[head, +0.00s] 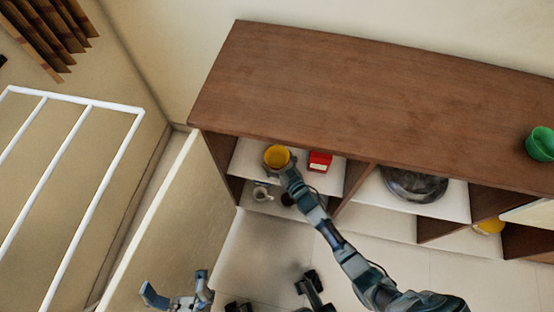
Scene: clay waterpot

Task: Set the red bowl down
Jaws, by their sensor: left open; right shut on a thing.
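My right arm reaches from the lower right into the open left compartment of the brown cabinet (370,90). Its gripper (287,170) is shut on a round orange-yellow bowl (275,154), at the white upper shelf (245,158). I cannot tell whether the bowl touches the shelf. I see no clearly red bowl; a small red box-like thing (319,162) is on the same shelf, just right of the held bowl. My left gripper (178,290) is open and empty at the bottom left, far from the shelf.
A white cup (262,193) and a dark round thing (287,199) are on the lower shelf. A dark metallic round vessel (413,184) fills the middle compartment. A green pot (540,145) stands on the cabinet top. An open cabinet door (165,215) stands at left.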

